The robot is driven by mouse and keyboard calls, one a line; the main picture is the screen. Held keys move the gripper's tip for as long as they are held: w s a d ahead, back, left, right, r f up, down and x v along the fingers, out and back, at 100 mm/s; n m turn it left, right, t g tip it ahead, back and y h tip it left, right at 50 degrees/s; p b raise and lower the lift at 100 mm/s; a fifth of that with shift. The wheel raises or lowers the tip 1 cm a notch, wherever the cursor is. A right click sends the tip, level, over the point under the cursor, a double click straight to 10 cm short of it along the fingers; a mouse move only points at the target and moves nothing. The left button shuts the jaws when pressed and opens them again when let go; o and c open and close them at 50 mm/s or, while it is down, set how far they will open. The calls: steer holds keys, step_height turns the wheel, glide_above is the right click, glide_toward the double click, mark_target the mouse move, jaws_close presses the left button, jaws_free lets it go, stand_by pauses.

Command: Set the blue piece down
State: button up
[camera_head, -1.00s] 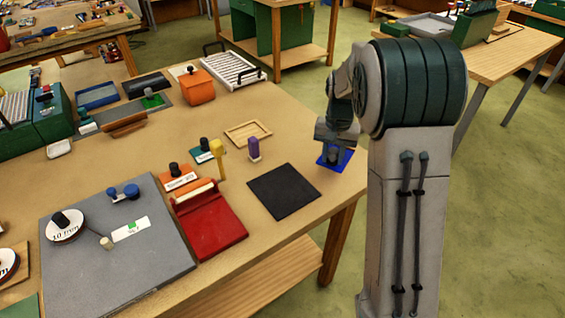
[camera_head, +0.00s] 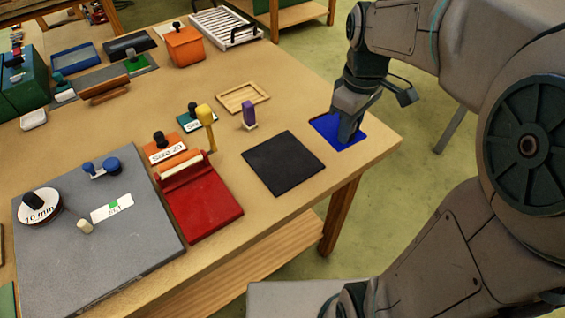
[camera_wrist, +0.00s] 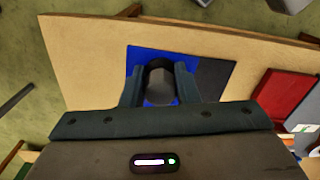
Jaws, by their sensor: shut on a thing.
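The blue piece (camera_head: 325,128) is a flat blue square near the right corner of the workbench, beside the black square mat (camera_head: 284,163). My gripper (camera_head: 347,136) points down over it and partly covers it. In the wrist view, the blue piece (camera_wrist: 140,56) shows beneath my two fingers (camera_wrist: 160,74), which are shut on a dark round knob at its middle. The piece looks level and close to the bench top. I cannot tell whether its underside touches the wood.
The workbench (camera_head: 215,100) has bare wood behind the blue piece, around a small wooden frame (camera_head: 242,97). The bench edge is close on the right.

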steer(key=shift+s, duration=0.35)
steer(key=shift+a+f+n, duration=0.2)
steer(key=shift+a+n, duration=0.1)
steer(key=shift+a, duration=0.1)
glide_above(291, 169)
step_height(291, 169, down, 6)
steer(key=shift+d+f+p, duration=0.15)
steer(key=shift+f+p, duration=0.05)
steer(key=shift+p, duration=0.2)
steer(key=shift+f, duration=2.05)
steer(key=shift+f, duration=0.2)
steer(key=o, duration=0.9)
steer(key=shift+r, duration=0.1)
